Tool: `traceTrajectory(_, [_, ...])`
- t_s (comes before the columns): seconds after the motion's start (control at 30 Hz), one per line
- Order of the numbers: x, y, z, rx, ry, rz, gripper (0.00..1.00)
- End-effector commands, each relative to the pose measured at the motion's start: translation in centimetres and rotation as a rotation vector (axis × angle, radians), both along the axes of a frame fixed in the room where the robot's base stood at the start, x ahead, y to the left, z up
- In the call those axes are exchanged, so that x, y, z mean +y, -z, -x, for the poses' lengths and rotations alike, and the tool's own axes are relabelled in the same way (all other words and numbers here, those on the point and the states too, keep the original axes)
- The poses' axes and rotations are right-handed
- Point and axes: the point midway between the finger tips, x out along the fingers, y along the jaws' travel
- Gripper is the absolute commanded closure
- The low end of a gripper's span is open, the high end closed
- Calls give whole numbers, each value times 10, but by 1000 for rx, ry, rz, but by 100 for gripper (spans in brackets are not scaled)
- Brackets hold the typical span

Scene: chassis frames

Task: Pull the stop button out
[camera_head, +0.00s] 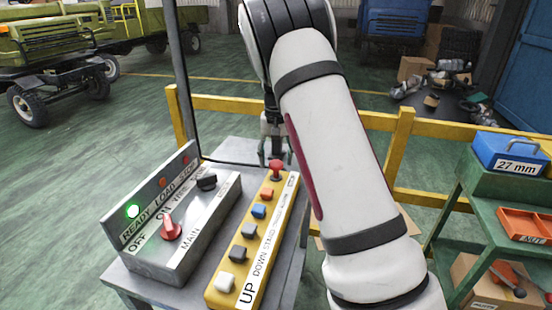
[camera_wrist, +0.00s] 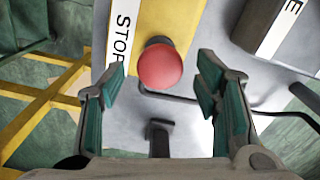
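The red stop button (camera_head: 276,169) is a mushroom knob at the far end of the yellow button box (camera_head: 246,287). In the wrist view the red button (camera_wrist: 160,67) shows from above, next to a white label reading STOP. My gripper (camera_head: 275,150) is over the far end of the box. Its two green-padded fingers (camera_wrist: 160,85) are spread wide, one on each side of the button in the picture, with clear gaps. Nothing is between them that they touch. Whether the button is pressed in or out is hard to tell.
A grey control panel (camera_head: 183,255) with a red switch (camera_head: 170,228), a black switch (camera_head: 206,181) and a lit green lamp (camera_head: 132,211) stands left of the box. A yellow rail (camera_head: 379,121) runs behind.

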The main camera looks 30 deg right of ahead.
Motion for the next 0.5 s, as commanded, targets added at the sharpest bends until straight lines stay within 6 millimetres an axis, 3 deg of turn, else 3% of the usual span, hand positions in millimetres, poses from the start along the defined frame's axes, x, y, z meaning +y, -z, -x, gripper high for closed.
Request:
traceTrajectory(0.27, [0, -10, 0, -1, 0, 0, 43])
traceTrajectory(0.5, [0, -55, -1, -5, -1, -1, 43])
